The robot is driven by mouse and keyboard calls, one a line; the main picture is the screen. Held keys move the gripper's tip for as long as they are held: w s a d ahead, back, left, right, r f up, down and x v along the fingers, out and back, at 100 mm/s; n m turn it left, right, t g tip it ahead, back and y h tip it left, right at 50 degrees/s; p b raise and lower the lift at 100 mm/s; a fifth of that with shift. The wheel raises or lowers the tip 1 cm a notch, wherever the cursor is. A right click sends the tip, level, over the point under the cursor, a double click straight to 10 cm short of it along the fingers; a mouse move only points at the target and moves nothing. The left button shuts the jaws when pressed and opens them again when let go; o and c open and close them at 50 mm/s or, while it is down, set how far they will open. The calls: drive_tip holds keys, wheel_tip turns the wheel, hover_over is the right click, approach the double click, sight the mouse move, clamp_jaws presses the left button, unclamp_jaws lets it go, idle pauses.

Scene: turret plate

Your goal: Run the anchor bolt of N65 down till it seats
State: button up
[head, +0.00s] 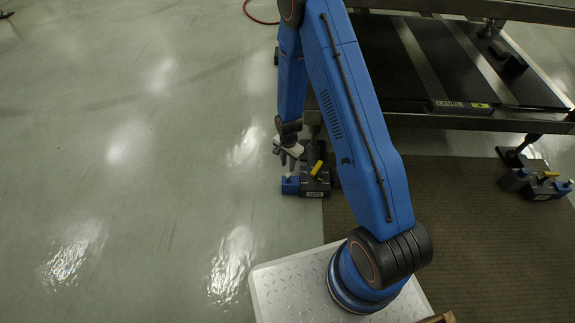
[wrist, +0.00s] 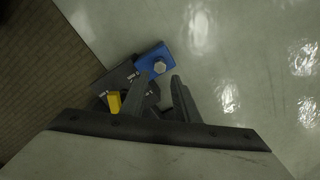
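A dark levelling foot (head: 316,183) with a blue block (head: 291,186) on its left side and a yellow lever stands on the floor; its white label is too small to read surely. In the wrist view the blue block (wrist: 152,56) carries a pale hex bolt head (wrist: 159,67). My gripper (wrist: 158,79) points toward the bolt, its two dark fingers apart, with the bolt head showing between and just beyond the tips. In the head view my gripper (head: 288,161) is just above the blue block. Whether a finger touches the bolt cannot be told.
The yellow lever (wrist: 114,102) is close to the left finger. A steel frame (head: 480,123) with dark panels stands behind. A similar foot (head: 540,185) is at the right. A brown mat (head: 450,210) lies right of the foot; the grey floor (head: 130,170) at left is clear.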

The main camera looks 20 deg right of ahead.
sight(288, 175)
wheel_tip(288, 175, down, 7)
drive_tip(key=shift+f, duration=0.1)
drive_tip(key=shift+n, duration=0.5)
drive_tip(key=n, duration=0.2)
drive_tip(key=shift+n, duration=0.3)
drive_tip(key=n, duration=0.5)
drive_tip(key=shift+n, duration=0.4)
drive_tip(key=n, duration=0.8)
drive_tip(key=shift+n, duration=0.3)
drive_tip(key=n, duration=0.5)
drive_tip(key=shift+n, duration=0.4)
drive_tip(key=n, duration=0.4)
drive_tip(key=shift+n, duration=0.4)
drive_tip(key=n, duration=0.3)
drive_tip(key=shift+n, duration=0.4)
drive_tip(key=n, duration=0.3)
drive_tip(key=shift+n, duration=0.3)
